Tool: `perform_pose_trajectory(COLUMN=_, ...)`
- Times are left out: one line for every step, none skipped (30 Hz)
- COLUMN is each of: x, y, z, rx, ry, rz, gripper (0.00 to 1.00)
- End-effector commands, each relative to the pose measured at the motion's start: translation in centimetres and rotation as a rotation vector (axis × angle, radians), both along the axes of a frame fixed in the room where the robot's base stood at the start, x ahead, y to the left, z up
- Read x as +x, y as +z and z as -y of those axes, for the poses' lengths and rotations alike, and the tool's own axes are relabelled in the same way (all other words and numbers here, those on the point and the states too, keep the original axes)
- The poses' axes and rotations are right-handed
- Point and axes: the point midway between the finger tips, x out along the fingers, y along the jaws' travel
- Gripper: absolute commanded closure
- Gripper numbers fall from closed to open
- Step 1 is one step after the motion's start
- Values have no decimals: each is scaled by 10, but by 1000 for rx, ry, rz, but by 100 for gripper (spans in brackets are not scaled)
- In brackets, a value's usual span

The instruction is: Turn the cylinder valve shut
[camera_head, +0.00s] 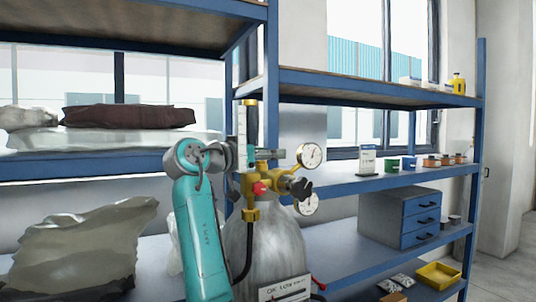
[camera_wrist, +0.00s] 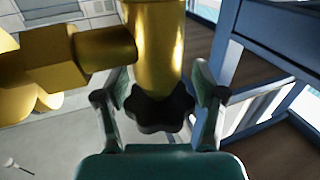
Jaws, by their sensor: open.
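A grey gas cylinder (camera_head: 262,245) stands upright in front of the shelves, with a brass valve and regulator (camera_head: 250,183) on top. In the wrist view a black lobed knob (camera_wrist: 160,110) sits at the end of a thick brass body (camera_wrist: 152,45). My gripper (camera_wrist: 160,82) is open, with one finger on each side of this knob. A small gap seems to show at each side; contact is unclear. In the head view my teal arm reaches up left of the regulator, and the fingers are hidden. A black knob (camera_head: 299,187) and a red knob (camera_head: 260,188) show there.
Two round gauges (camera_head: 311,155) and a clear flow tube (camera_head: 241,135) crowd the regulator. A black hose (camera_head: 246,255) hangs down the cylinder. Blue shelving (camera_head: 370,183) stands close behind, with a drawer cabinet (camera_head: 400,217) and a yellow tray (camera_head: 438,274) at right.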

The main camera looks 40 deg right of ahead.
Motion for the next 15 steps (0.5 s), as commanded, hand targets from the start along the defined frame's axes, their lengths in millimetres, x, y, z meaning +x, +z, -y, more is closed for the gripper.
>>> perform_pose_trajectory(x=0, y=0, z=1, rx=0, ry=0, rz=0, gripper=30)
perform_pose_trajectory(x=0, y=0, z=1, rx=0, ry=0, rz=0, gripper=30)
perform_pose_trajectory(x=0, y=0, z=1, rx=0, ry=0, rz=0, gripper=30)
perform_pose_trajectory(x=0, y=0, z=1, rx=0, ry=0, rz=0, gripper=30)
perform_pose_trajectory(x=0, y=0, z=1, rx=0, ry=0, rz=0, gripper=30)
perform_pose_trajectory(x=0, y=0, z=1, rx=0, ry=0, rz=0, gripper=30)
perform_pose_trajectory(x=0, y=0, z=1, rx=0, ry=0, rz=0, gripper=30)
perform_pose_trajectory(x=0, y=0, z=1, rx=0, ry=0, rz=0, gripper=35)
perform_pose_trajectory(x=0, y=0, z=1, rx=0, ry=0, rz=0, gripper=45)
perform_pose_trajectory(x=0, y=0, z=1, rx=0, ry=0, rz=0, gripper=53)
perform_pose_trajectory(x=0, y=0, z=1, rx=0, ry=0, rz=0, gripper=60)
perform_pose_trajectory(x=0, y=0, z=1, rx=0, ry=0, rz=0, gripper=70)
perform_pose_trajectory(x=0, y=0, z=1, rx=0, ry=0, rz=0, gripper=78)
perform_pose_trajectory(x=0, y=0, z=1, rx=0, ry=0, rz=0, gripper=80)
perform_pose_trajectory(x=0, y=0, z=1, rx=0, ry=0, rz=0, gripper=81)
